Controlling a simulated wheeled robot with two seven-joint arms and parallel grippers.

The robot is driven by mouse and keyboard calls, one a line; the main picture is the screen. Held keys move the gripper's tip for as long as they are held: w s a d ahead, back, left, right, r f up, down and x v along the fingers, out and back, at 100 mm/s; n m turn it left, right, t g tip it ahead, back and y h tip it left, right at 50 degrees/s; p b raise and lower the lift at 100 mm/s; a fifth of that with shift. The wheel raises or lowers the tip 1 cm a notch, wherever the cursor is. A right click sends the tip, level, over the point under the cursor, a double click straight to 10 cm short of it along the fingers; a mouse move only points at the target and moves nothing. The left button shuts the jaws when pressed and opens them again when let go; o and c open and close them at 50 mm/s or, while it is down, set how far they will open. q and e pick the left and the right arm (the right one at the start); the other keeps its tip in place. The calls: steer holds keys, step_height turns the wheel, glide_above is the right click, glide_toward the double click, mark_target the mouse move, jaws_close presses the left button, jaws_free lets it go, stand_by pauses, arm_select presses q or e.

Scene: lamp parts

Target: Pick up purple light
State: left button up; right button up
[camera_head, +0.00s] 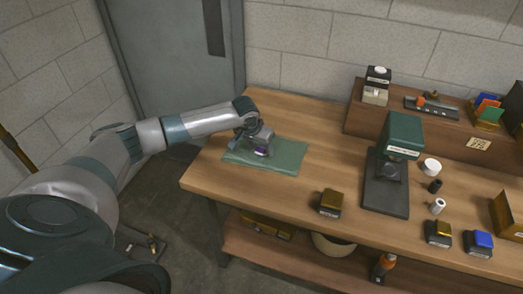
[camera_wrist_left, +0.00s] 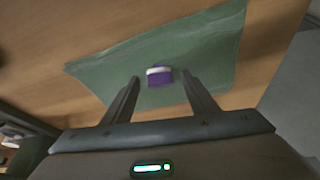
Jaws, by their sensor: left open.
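The purple light (camera_wrist_left: 159,76) is a small purple block with a white band. It lies on a green mat (camera_wrist_left: 105,70) in the left wrist view. In the head view the purple light (camera_head: 261,152) shows just below my left gripper (camera_head: 257,148), over the green mat (camera_head: 285,160) at the table's left end. In the left wrist view my left gripper (camera_wrist_left: 166,85) is open, its two fingers apart. The light shows between and just beyond the fingertips, with nothing held. My right gripper is not in view.
A gold-topped block (camera_head: 330,202) stands right of the mat. A dark green machine (camera_head: 400,140) stands further right. Beyond it are small cylinders (camera_head: 432,166) and more blocks (camera_head: 478,242). A raised wooden shelf (camera_head: 440,125) runs along the back right. The wood between mat and machine is mostly clear.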

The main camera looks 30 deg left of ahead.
mark_target(260, 148)
arm_select(q)
steer(key=c, duration=1.2)
steer(key=shift+r, duration=0.1)
steer(key=shift+c, duration=0.2)
steer(key=shift+r+b, duration=0.35)
steer(key=shift+r, duration=0.2)
step_height(260, 148, up, 2)
steer(key=shift+r+b, duration=0.1)
steer(key=shift+b, duration=0.4)
steer(key=w+d+r+b, duration=0.3)
steer(key=d+r, duration=0.4)
steer(key=d, duration=0.4)
steer(key=shift+d+r, duration=0.15)
steer(key=shift+r, duration=0.1)
